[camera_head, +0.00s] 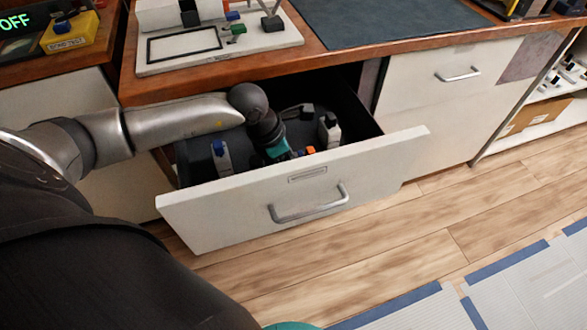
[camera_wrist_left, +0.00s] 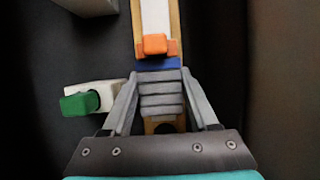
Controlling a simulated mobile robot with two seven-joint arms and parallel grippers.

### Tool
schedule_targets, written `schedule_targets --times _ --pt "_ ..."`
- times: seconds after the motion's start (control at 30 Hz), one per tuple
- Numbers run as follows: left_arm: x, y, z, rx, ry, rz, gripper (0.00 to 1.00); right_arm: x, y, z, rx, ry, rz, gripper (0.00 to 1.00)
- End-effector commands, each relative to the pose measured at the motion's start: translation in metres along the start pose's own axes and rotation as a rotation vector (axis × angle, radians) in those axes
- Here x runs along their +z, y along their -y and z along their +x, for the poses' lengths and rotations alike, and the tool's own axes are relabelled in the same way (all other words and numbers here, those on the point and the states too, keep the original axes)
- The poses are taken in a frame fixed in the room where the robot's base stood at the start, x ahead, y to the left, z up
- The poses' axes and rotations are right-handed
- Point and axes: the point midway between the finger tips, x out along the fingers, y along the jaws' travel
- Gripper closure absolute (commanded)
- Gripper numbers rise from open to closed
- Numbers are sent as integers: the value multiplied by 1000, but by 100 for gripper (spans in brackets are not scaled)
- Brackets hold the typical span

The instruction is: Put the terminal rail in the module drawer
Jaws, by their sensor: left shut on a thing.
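The module drawer (camera_head: 290,192) is pulled open below the bench, and its dark inside shows. My left gripper (camera_head: 288,154) reaches down into it from the left. In the left wrist view, my left gripper (camera_wrist_left: 160,88) is shut on the terminal rail (camera_wrist_left: 155,45), a long tan-edged strip with orange, blue and grey blocks. Its fingers are on either side of the grey blocks. The rail's orange block (camera_head: 310,150) shows in the head view just behind the drawer front. The wrist view does not clearly show whether the rail touches the floor. My right gripper is not in view.
A white module with a blue top (camera_head: 221,157) stands at the drawer's left, and another white module (camera_head: 329,130) at its right. A white piece with a green lever (camera_wrist_left: 82,102) lies left of my fingers. A white panel board (camera_head: 250,45) sits on the bench above.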

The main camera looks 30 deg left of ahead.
Motion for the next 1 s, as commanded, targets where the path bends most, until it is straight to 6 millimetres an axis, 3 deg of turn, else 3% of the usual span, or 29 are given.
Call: schedule_targets --times 0.2,0.63,0.67,0.9,1.0 --pt "-7 0 18 0 3 -1 100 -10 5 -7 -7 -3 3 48" --pt "-8 0 22 1 3 -1 100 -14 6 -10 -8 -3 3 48" --pt "-10 0 23 -1 0 -1 39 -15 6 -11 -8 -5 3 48" --pt "-9 0 22 -1 0 -1 12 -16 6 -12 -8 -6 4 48" --pt "-9 0 22 -1 0 -1 10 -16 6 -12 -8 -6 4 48"
